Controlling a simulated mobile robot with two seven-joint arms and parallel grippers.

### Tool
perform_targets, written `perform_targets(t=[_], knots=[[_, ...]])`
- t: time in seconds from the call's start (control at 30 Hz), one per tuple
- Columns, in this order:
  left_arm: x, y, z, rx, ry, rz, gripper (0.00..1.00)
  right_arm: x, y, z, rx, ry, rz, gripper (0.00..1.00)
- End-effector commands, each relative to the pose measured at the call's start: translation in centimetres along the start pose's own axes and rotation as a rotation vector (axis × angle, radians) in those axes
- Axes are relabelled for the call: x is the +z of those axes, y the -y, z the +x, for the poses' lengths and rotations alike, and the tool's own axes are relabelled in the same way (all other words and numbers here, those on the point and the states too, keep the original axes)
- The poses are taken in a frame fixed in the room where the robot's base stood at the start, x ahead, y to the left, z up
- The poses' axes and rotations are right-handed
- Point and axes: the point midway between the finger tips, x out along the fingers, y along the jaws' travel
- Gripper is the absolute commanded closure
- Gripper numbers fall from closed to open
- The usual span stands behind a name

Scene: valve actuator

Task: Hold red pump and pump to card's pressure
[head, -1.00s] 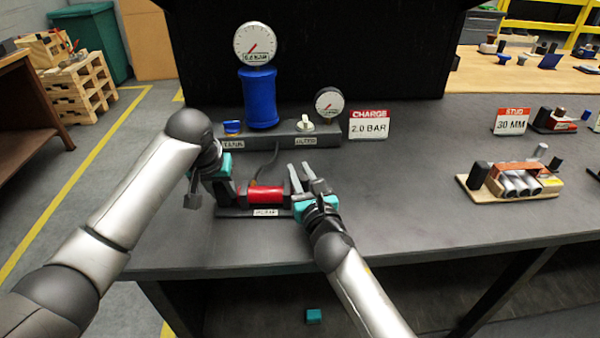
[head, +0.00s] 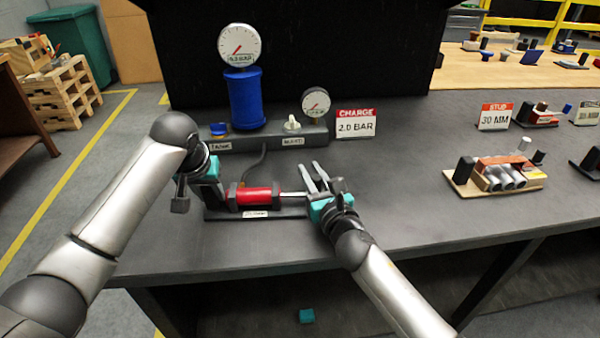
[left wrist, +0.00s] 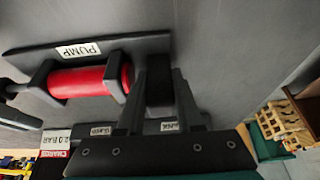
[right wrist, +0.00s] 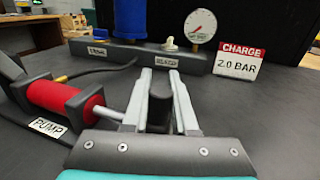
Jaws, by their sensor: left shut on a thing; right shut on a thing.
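The red pump (head: 258,196) lies on a dark base on the table, labelled PUMP; it also shows in the left wrist view (left wrist: 78,82) and right wrist view (right wrist: 62,98). Its silver rod (head: 292,195) sticks out on the right. My left gripper (head: 212,183) is shut on the dark block at the pump's left end (left wrist: 158,86). My right gripper (head: 322,180) is shut on the dark handle (right wrist: 160,105) at the rod's end. The card (head: 356,124) reads CHARGE 2.0 BAR. A large gauge (head: 239,45) tops the blue tank (head: 245,97); its needle points lower left and its small digits are unclear.
A smaller gauge (head: 315,102), a white valve knob (head: 292,123) and a blue knob (head: 219,128) sit on the dark manifold behind the pump. A hose runs from it to the pump. A stud block (head: 495,176) stands right. The table between is clear.

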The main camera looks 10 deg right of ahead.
Motion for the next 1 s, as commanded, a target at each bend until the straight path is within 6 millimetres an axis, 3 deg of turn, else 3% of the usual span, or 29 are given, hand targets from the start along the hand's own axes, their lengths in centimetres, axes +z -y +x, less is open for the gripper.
perform_targets(t=[0.3,0.33,0.57,1.0], knots=[[0.62,0.24,0.53,-0.006,0.019,-0.004,1.0,-0.1,0.76,-0.03,-0.014,-0.003,-0.003,1.0],[0.62,0.25,0.53,-0.006,0.019,-0.004,1.0,-0.1,0.78,-0.03,-0.014,-0.003,-0.003,0.71],[0.62,0.28,0.53,-0.007,0.019,-0.004,1.0,-0.09,0.62,-0.03,-0.011,-0.003,-0.002,0.45],[0.63,0.27,0.54,-0.008,0.019,-0.004,1.0,-0.14,0.42,-1.01,-0.007,-0.002,-0.002,0.43]])
